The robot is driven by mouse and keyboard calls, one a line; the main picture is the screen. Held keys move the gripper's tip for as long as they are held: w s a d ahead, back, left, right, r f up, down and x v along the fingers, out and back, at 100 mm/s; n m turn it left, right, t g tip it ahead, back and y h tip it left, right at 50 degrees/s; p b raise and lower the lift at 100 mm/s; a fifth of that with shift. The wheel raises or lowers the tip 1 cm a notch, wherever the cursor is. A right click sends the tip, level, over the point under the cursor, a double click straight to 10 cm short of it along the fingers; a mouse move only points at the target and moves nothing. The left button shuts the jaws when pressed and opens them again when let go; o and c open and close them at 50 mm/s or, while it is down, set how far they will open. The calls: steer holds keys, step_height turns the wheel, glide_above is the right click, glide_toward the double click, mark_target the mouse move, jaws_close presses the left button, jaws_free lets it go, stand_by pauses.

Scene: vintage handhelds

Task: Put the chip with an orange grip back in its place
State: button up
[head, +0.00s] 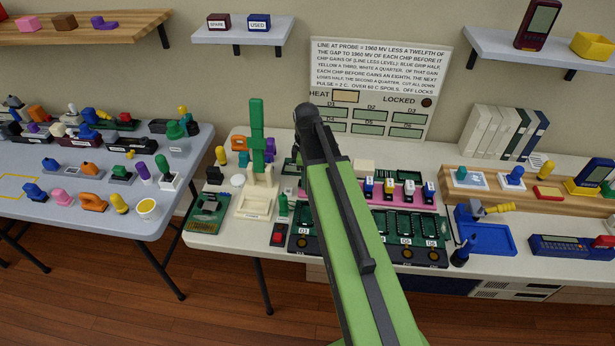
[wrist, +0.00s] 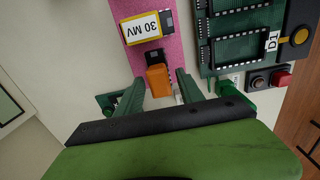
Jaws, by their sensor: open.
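The chip with an orange grip (wrist: 158,80) shows in the wrist view at the near end of a pink mat (wrist: 118,10). Its far part is dark. My gripper (wrist: 160,77) is open, with one green finger on each side of the orange grip. I see no clear contact between the fingers and the grip. A yellow-edged chip labelled 30 MV (wrist: 142,28) lies just beyond it on the mat. A green board with dark sockets (wrist: 238,48) is to the right. In the head view my arm hides my gripper and the orange chip.
In the head view several labelled chips stand on the pink mat (head: 410,207), behind the dark socket board (head: 405,225). A green post on a cream stand (head: 258,200) is left of my arm. A red button (wrist: 282,78) sits beside the board.

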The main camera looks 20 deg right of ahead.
step_height(320, 180, up, 12)
steer(key=r+p, duration=0.1)
steer(key=p, duration=1.1)
steer(key=s+a+m, duration=0.8)
steer(key=a+m, duration=0.3)
steer(key=a, duration=0.3)
steer(key=shift+a+f+m, duration=0.15)
steer(key=shift+f+m, duration=0.15)
steer(key=shift+f, duration=0.05)
steer(key=shift+s, duration=0.1)
